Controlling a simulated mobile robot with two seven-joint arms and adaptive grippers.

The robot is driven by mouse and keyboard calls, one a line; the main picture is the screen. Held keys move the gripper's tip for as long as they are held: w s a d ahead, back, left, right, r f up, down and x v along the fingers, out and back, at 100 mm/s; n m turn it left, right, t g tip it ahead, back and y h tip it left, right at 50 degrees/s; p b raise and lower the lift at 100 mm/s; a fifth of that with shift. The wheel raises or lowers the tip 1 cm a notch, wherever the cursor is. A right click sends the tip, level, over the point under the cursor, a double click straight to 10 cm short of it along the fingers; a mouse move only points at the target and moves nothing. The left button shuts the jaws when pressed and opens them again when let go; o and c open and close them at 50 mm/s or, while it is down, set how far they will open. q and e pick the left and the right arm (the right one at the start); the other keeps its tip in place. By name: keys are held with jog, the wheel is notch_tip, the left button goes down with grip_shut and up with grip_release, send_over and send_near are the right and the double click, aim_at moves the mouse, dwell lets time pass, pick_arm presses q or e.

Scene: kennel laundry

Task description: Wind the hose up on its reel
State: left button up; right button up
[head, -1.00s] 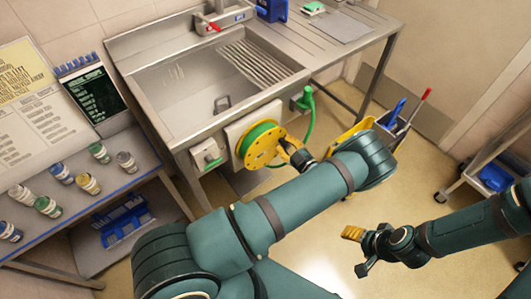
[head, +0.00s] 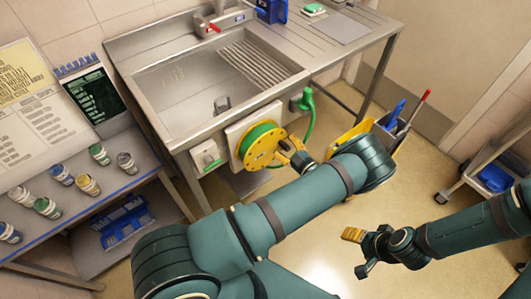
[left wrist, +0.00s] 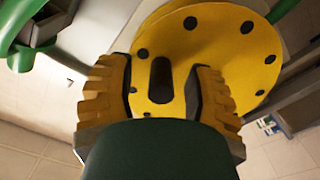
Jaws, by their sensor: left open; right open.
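The yellow reel (head: 257,152) is mounted on a plate on the sink's front, with green hose (head: 261,133) wound on it. A length of green hose (head: 311,122) hangs from a green fitting (head: 302,99) to the right of the reel. My left gripper (head: 292,156) is open at the reel's right side. In the left wrist view its fingers (left wrist: 163,92) stand on either side of a dark elongated handle (left wrist: 161,80) on the reel's face (left wrist: 205,50); contact cannot be told. My right gripper (head: 358,251) is open and empty above the floor.
The steel sink (head: 170,85) is above the reel. A grey control box (head: 207,156) is left of it. A yellow mop bucket (head: 358,130) stands right of my left gripper. A shelf with several jars (head: 88,184) is at left, a cart (head: 480,160) at right.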

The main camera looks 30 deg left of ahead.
pick_arm(q)
jog(key=shift+s+d, duration=0.1)
jog(key=v, duration=0.8)
jog(key=shift+d, duration=0.35)
dwell(0.4)
jog(key=shift+s, duration=0.15)
